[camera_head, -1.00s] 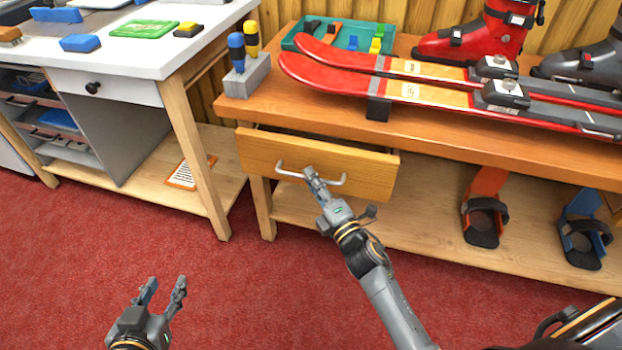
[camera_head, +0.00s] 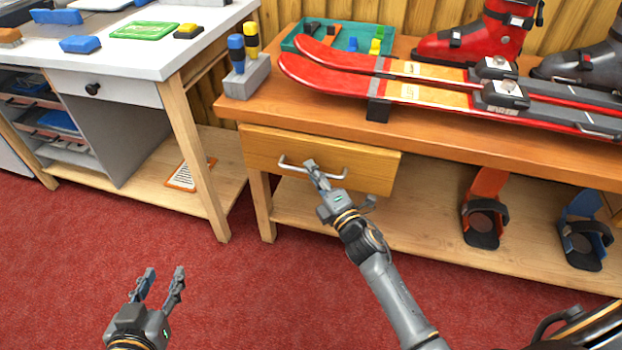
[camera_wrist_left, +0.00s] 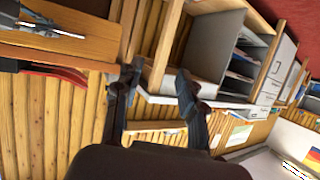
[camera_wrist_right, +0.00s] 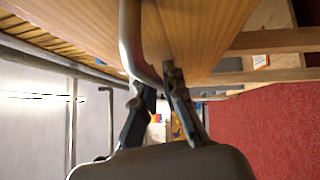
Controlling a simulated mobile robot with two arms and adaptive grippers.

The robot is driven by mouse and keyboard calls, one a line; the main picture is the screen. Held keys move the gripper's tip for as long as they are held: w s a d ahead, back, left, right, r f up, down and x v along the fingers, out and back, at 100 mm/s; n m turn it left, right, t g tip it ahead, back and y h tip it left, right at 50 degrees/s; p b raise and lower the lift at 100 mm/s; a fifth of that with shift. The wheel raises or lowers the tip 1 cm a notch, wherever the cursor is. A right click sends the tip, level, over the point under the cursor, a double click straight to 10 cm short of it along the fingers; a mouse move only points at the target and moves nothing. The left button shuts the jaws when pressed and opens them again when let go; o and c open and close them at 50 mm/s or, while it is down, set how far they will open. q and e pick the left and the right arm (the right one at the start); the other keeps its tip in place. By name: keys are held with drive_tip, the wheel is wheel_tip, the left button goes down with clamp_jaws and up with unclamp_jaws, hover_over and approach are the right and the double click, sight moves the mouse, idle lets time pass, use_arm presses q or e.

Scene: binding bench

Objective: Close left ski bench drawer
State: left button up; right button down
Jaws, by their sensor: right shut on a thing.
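The left ski bench drawer (camera_head: 365,169) is a wooden front under the bench top, with a silver bar handle (camera_head: 293,167). In the head view its front stands nearly level with the bench edge, with only a thin dark line above it. My right gripper (camera_head: 312,168) is shut on the handle near its middle. The right wrist view shows the handle (camera_wrist_right: 130,35) between the fingers (camera_wrist_right: 152,92), close to the wooden front. My left gripper (camera_head: 161,275) is open and empty above the red carpet, low at the left; its spread fingers (camera_wrist_left: 157,85) show in the left wrist view.
The ski bench top (camera_head: 310,118) carries red skis (camera_head: 430,92), boots (camera_head: 455,45), a green tray (camera_head: 300,38) and a screwdriver block (camera_head: 246,78). Bindings (camera_head: 482,222) stand on the lower shelf. A white-topped workbench (camera_head: 130,60) is at the left. Red carpet (camera_head: 240,290) in front is clear.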

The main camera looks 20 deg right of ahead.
sight(319, 158)
drive_tip(key=w+d, duration=0.2)
drive_tip(key=w, duration=0.1)
drive_tip(key=w+d+b, duration=0.1)
drive_tip(key=shift+w+d+f, duration=0.1)
drive_tip(key=shift+w+f, duration=0.05)
drive_tip(key=shift+w, duration=0.25)
drive_tip(key=shift+w+d, duration=0.2)
drive_tip(key=shift+w, duration=0.05)
drive_tip(key=shift+d+r, duration=0.1)
drive_tip(key=shift+r, duration=0.1)
use_arm(q)
drive_tip(key=r+t, duration=0.1)
drive_tip(key=w+d+r+t, duration=0.1)
drive_tip(key=r, duration=0.1)
drive_tip(key=r+t+h, duration=0.1)
drive_tip(key=r, duration=0.1)
drive_tip(key=shift+w+d, duration=0.15)
drive_tip(key=shift+w, duration=0.25)
drive_tip(key=shift+w+f, duration=0.1)
use_arm(e)
drive_tip(key=c, duration=1.7)
unclamp_jaws()
drive_tip(key=shift+w, duration=0.15)
drive_tip(key=v, duration=1.2)
